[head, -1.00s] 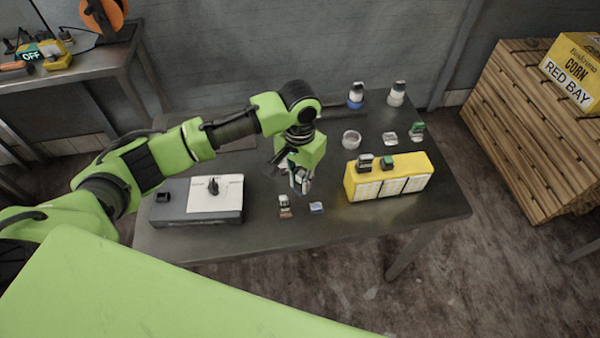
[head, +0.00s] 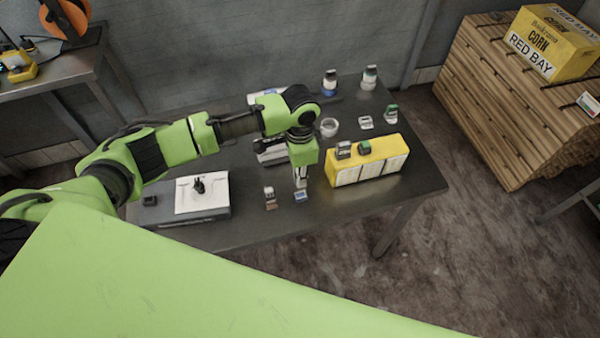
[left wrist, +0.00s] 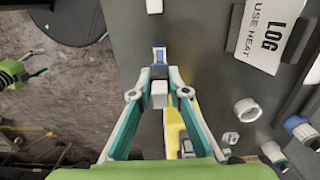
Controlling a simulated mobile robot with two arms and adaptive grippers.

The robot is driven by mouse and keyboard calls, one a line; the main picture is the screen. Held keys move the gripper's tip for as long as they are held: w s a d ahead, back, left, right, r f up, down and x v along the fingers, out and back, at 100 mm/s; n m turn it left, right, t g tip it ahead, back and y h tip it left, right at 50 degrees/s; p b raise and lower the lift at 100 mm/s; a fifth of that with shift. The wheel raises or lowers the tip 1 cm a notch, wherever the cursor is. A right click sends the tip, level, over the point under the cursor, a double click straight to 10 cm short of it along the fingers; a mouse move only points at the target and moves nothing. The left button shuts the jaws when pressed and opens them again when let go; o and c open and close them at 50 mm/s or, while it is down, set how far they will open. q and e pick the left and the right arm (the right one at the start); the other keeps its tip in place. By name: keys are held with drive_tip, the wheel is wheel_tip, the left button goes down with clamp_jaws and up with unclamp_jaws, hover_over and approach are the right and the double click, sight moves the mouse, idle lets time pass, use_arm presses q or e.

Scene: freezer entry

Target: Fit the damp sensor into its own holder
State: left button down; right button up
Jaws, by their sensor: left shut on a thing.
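My left gripper (head: 300,178) points down over the table, left of the yellow box. In the left wrist view its fingertips (left wrist: 159,94) are shut on a small pale grey block (left wrist: 159,95). Its markings cannot be read, so I cannot confirm it is the damp sensor. My right gripper (left wrist: 28,72) shows small over the floor, fingers apart.
The yellow box (head: 372,165) carries a grey device (head: 343,150) and a green one (head: 365,148). A round cup (head: 329,127), capped jars (head: 368,78) and small items stand behind. A grey case (head: 180,214) sits at left.

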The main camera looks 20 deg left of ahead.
use_arm(q)
drive_tip(key=shift+r+p, duration=0.15)
drive_tip(key=shift+p, duration=0.25)
drive_tip(key=shift+f+b, duration=0.85)
drive_tip(key=shift+f, duration=1.3)
drive_tip(key=shift+p, duration=0.45)
drive_tip(key=shift+p, duration=0.35)
drive_tip(key=shift+p, duration=0.3)
drive_tip(key=shift+f+b, duration=0.6)
drive_tip(key=shift+f, duration=0.75)
